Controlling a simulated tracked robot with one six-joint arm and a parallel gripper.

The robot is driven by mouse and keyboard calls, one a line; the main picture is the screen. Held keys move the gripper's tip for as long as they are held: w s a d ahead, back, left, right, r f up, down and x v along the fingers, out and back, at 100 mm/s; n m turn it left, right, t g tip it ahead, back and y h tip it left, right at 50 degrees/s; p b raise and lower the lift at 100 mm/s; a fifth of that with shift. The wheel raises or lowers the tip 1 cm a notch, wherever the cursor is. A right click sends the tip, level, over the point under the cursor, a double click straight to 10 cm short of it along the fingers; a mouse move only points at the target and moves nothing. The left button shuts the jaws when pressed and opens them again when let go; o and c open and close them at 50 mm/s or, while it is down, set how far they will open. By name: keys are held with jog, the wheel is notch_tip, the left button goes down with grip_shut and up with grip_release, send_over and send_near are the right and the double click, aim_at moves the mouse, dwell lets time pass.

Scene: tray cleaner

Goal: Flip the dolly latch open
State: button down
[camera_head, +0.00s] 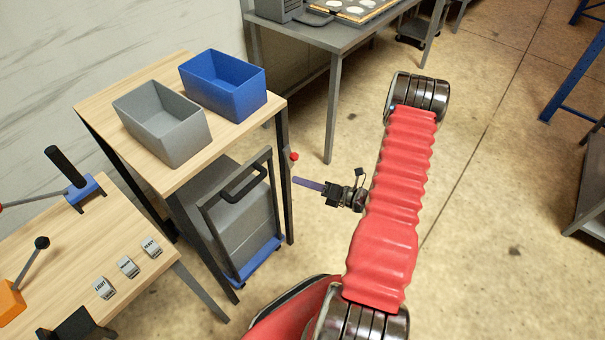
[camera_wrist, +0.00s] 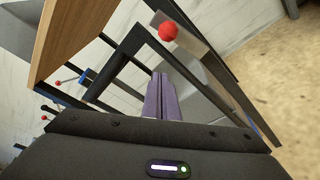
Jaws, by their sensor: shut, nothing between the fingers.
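The latch shows as a red ball knob (camera_head: 294,156) beside the front right leg of the wooden-topped table. In the wrist view the red knob (camera_wrist: 168,31) sits above my fingertips, near a grey bar. The dolly (camera_head: 242,276) stands under the table, with a blue base, a dark frame and grey boxes. My gripper (camera_head: 297,181) has purple fingers pointing left, just below the knob in the head view. In the wrist view my gripper (camera_wrist: 161,77) has its fingers together and empty. A gap shows between fingertips and knob in both views.
A grey bin (camera_head: 190,152) and a blue bin (camera_head: 250,104) stand on the tabletop. A lower wooden bench (camera_head: 75,262) with levers and labelled blocks is at the left. A grey table (camera_head: 335,38) stands behind. Floor (camera_head: 480,210) is open to the right.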

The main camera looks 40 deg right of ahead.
jog(key=v, duration=0.9)
jog(key=shift+d, duration=0.3)
jog(key=shift+s, duration=0.1)
